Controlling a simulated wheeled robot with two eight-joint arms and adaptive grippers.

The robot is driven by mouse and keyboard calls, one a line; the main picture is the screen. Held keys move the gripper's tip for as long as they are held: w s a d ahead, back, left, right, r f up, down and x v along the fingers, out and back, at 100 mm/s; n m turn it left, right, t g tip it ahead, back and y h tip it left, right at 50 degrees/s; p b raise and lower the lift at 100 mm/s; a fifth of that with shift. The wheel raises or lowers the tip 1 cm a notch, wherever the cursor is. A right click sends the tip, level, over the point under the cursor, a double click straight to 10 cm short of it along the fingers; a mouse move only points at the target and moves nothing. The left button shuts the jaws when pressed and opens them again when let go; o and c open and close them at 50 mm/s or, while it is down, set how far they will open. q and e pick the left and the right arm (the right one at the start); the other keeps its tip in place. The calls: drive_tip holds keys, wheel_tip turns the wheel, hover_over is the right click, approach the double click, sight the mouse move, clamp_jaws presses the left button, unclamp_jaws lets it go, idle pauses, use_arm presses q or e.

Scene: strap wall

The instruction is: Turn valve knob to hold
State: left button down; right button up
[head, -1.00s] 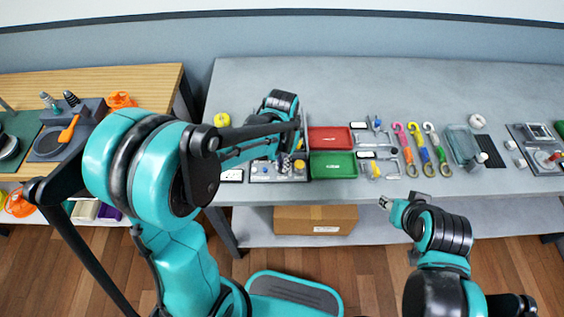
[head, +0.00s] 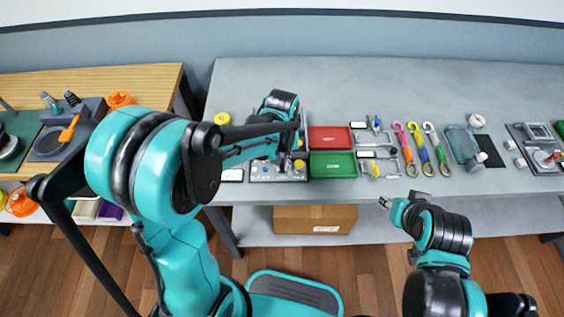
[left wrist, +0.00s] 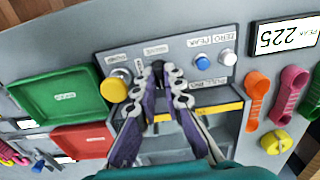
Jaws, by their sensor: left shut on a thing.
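A grey control panel (left wrist: 228,70) with a row of knobs and buttons shows in the left wrist view, and its front part shows in the head view (head: 270,177). My left gripper (left wrist: 158,72) is shut on a small dark knob at the panel's upper middle. The fingers hide most of this knob, so its pointer cannot be read. A large yellow knob (left wrist: 114,90) is left of the fingers. In the head view my left arm covers much of the panel. My right gripper (head: 386,202) is in front of the table, apart from everything; its jaws are too small to judge.
White (left wrist: 203,63) and blue (left wrist: 226,57) buttons sit close right of the fingers. Green (head: 333,164) and red (head: 330,139) trays stand beside the panel. Colored straps with hooks (head: 425,148) lie farther right. The back of the grey table (head: 400,80) is clear.

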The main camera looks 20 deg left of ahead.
sight(282, 166)
use_arm(q)
drive_tip(key=c, duration=1.6)
unclamp_jaws()
drive_tip(key=shift+r, duration=0.15)
wheel_tip(282, 166, up, 12)
drive_tip(key=shift+f, duration=0.1)
drive_tip(key=s+a+m+t, duration=0.1)
drive_tip(key=s+t, duration=0.1)
drive_tip(key=s, duration=0.1)
drive_tip(key=s+a+m+t, duration=0.1)
drive_tip(key=s+a+t, duration=0.1)
drive_tip(key=s, duration=0.2)
drive_tip(key=s+a+m+t, duration=0.1)
drive_tip(key=s+t, duration=0.2)
drive_tip(key=s, duration=0.1)
drive_tip(key=shift+s+a+f, duration=0.1)
drive_tip(key=shift+a+f, duration=0.1)
